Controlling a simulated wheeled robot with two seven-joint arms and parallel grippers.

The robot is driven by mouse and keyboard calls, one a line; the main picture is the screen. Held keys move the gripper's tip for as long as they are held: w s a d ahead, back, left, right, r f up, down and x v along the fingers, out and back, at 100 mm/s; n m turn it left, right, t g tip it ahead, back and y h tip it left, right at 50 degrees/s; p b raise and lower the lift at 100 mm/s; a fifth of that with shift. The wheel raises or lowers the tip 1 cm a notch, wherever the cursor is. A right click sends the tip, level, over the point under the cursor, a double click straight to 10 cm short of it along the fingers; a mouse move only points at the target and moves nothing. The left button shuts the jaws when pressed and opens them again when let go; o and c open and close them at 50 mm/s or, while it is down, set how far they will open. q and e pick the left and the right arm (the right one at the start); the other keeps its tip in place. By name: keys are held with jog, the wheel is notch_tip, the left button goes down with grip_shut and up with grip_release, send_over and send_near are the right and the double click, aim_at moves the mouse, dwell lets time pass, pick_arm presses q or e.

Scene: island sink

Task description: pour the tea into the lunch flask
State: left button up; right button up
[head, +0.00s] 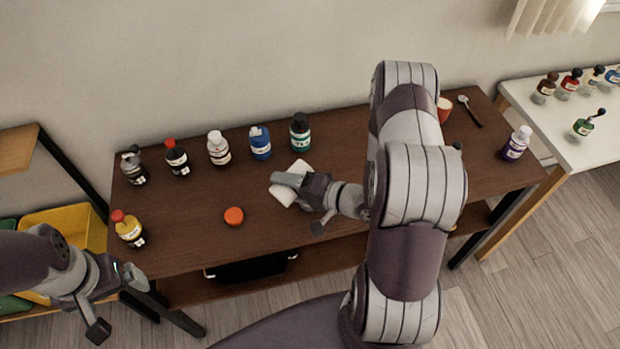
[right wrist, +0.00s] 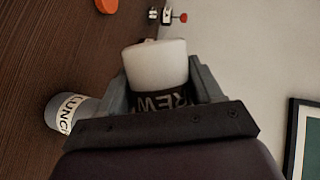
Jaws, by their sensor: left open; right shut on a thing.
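My right gripper (head: 301,203) is shut on a white container (head: 284,194) above the middle of the brown table. In the right wrist view the container (right wrist: 157,65) sits between the fingers and bears a dark band with partly hidden letters, "REW" readable. A grey flask lettered LUNCH (right wrist: 68,114) shows beside the gripper in the right wrist view, partly covered by it; I cannot make it out in the head view. An orange round lid-like disc (head: 234,216) lies on the table, left of the right gripper. My left gripper (head: 122,306) is open and empty, off the table's front left corner.
A red cup (head: 444,108), a spoon (head: 469,110) and a purple-labelled bottle (head: 516,143) are at the right. The table front between yellow bottle and disc is clear.

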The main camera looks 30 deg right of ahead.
jog(key=shift+d+f+m, duration=0.1)
jog(key=shift+f+m, duration=0.05)
jog(key=shift+m, duration=0.25)
dwell(0.8)
jog(key=shift+w+d+r+m+t+y+p, duration=0.1)
jog(key=shift+d+r+m+t+y+p, duration=0.15)
jog(key=shift+r+m+y+p, duration=0.4)
dwell(1.7)
